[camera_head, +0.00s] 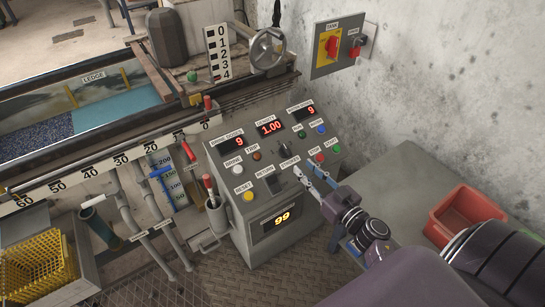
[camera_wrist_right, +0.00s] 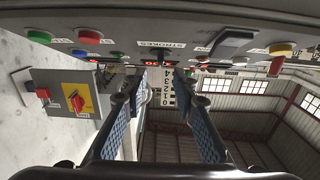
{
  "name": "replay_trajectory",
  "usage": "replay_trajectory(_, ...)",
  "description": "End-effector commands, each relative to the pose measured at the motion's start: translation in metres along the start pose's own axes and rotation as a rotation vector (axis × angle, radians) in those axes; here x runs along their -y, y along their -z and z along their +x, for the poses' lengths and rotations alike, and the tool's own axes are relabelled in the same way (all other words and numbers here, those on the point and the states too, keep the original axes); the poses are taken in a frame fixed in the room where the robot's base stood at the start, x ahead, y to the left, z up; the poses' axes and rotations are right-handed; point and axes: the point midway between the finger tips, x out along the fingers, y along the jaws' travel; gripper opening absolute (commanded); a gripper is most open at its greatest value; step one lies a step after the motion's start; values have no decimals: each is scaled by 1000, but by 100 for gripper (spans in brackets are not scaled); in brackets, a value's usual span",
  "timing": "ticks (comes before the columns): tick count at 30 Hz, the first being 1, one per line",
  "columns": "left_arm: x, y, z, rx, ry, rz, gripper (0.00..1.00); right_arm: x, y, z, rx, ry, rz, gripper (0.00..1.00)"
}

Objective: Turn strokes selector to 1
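The strokes selector (camera_head: 283,148) is a small black knob on the sloped grey control panel (camera_head: 222,170), with its STROKES label just below it. In the right wrist view the STROKES label (camera_wrist_right: 160,44) shows at the top middle, with the dark selector (camera_wrist_right: 164,57) near it, between the fingertip directions. My right gripper (camera_head: 305,172) is at the panel's front face, just below and right of the label. Its two blue-padded fingers (camera_wrist_right: 163,80) stand apart with nothing held between them. The knob's exact pointing direction is too small to tell. My left gripper is not in view.
Red stop (camera_head: 320,157) and green start (camera_head: 336,149) buttons are close to the right fingers. A dark rocker (camera_head: 274,184) and yellow reset button (camera_head: 248,196) lie left. A red tray (camera_head: 464,214) stands right; a wall switch box (camera_head: 336,47) hangs behind.

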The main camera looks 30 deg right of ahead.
Motion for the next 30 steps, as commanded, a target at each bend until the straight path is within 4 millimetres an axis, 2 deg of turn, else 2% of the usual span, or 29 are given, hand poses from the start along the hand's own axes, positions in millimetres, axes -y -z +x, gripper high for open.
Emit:
replay_trajectory(5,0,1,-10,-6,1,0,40,0,3,14,-8,5,-2,26)
replay_trajectory(12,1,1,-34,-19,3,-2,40,0,3,54,-8,4,-2,26)
replay_trajectory(16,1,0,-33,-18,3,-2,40,0,3,69,-7,3,-1,26)
replay_trajectory(21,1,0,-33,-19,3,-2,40,0,3,78,-5,2,-2,26)
replay_trajectory(28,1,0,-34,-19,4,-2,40,0,3,78,-5,2,-2,26)
replay_trajectory(30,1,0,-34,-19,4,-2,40,0,3,78,-5,2,-2,18)
